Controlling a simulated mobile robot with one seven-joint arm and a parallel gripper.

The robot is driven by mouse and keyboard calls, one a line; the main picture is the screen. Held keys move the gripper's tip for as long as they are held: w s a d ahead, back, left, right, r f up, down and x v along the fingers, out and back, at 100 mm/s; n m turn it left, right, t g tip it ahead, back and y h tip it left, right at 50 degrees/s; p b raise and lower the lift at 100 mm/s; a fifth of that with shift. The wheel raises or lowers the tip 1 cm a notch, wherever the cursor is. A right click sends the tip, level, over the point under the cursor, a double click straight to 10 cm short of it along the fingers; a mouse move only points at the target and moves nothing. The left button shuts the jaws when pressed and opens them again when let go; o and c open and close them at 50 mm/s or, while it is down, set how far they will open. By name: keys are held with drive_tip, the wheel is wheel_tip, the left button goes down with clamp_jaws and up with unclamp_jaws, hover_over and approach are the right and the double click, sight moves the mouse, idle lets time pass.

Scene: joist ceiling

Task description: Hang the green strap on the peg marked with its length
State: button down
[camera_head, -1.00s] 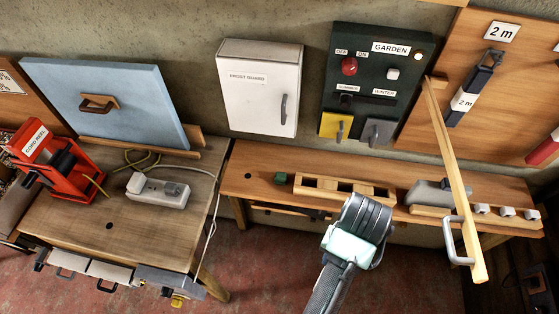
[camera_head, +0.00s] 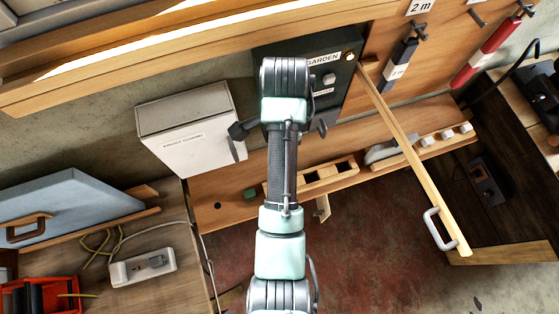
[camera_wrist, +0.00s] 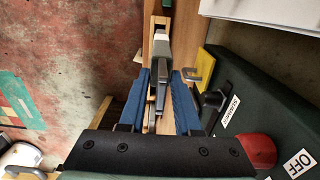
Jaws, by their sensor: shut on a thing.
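In the wrist view my gripper (camera_wrist: 162,88) has its two blue fingers shut on a dark, strap-like thing (camera_wrist: 158,92) with a greyish body beyond the fingertips. Its colour is hard to tell, so I cannot confirm it is the green strap. In the head view my arm hides the fingers, in front of the dark control panel (camera_head: 345,75). The peg board (camera_head: 440,45) at upper right carries a "2 m" sign (camera_head: 421,6). A dark strap (camera_head: 400,62) with a white label hangs below the sign. A red strap (camera_head: 487,52) hangs farther right. A bare peg (camera_head: 477,18) shows between them.
A long wooden bar (camera_head: 410,150) with a grey handle slants in front of the bench (camera_head: 225,205). A white cabinet (camera_head: 190,130) is left of my arm. A small green block (camera_head: 250,193) lies on the bench. A wooden beam (camera_head: 150,55) crosses the top left.

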wheel_tip(320, 180, down, 9)
drive_tip(key=p, duration=0.2)
drive_tip(key=shift+s+f, duration=0.15)
drive_tip(key=shift+s, duration=0.05)
drive_tip(key=shift+f, duration=0.2)
drive_tip(key=c, duration=0.6)
unclamp_jaws()
drive_tip(key=shift+r, duration=0.1)
wheel_tip(320, 180, up, 12)
drive_tip(key=shift+r, duration=0.15)
